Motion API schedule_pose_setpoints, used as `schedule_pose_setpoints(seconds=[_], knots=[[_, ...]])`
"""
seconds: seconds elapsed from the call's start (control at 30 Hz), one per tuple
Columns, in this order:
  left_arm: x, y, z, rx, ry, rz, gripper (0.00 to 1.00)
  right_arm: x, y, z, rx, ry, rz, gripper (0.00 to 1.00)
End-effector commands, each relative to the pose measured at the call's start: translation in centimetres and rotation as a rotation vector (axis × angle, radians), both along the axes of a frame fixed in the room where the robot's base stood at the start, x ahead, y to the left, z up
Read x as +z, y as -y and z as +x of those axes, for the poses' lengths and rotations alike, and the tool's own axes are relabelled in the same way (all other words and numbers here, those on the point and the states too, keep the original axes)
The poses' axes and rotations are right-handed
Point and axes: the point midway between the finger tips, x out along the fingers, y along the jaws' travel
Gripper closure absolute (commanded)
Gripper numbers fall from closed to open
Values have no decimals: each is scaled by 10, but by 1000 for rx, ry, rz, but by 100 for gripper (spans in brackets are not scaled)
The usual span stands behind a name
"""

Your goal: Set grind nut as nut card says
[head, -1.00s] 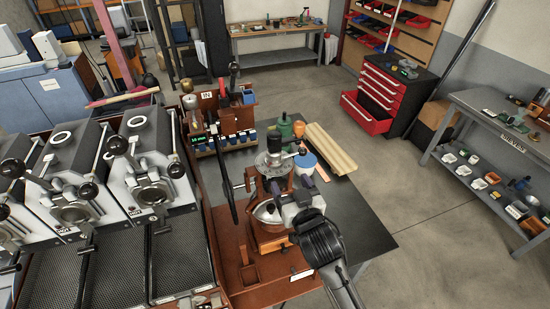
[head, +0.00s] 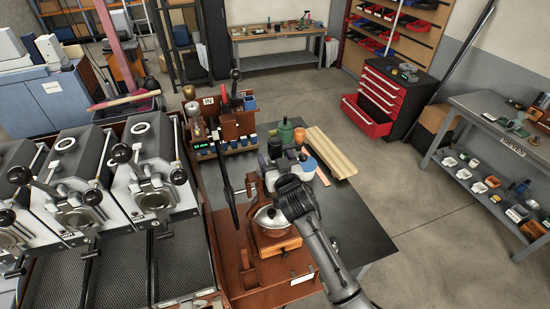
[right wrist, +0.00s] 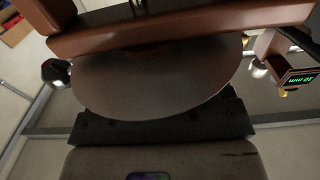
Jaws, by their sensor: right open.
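The grinder (head: 275,241) stands on the brown bench board, with a wooden body and a silver dome (head: 268,217). The right wrist view shows a rounded brown plate (right wrist: 155,80) close up, below a reddish-brown bar (right wrist: 180,28). A white card (head: 301,279) lies at the board's front, its text unreadable. My left gripper is out of view.
A small green-lit display (head: 200,147) sits behind the grinder; it appears in the right wrist view (right wrist: 299,80), ending in "mm". Roasters (head: 150,165) fill the left. The dark table is clear at right.

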Motion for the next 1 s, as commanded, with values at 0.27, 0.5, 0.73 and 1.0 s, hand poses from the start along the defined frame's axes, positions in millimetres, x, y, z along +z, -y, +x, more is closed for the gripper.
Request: schedule_pose_setpoints(seconds=[0.27, 0.5, 0.73, 1.0], knots=[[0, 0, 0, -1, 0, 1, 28, 0, -1, 2, 0, -1, 1, 28], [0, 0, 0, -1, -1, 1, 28, 0, -1, 2, 0, -1, 1, 40], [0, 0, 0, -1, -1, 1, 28, 0, -1, 2, 0, -1, 1, 62], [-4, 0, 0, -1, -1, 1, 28, -1, -2, 2, -8, 1, 3, 78]])
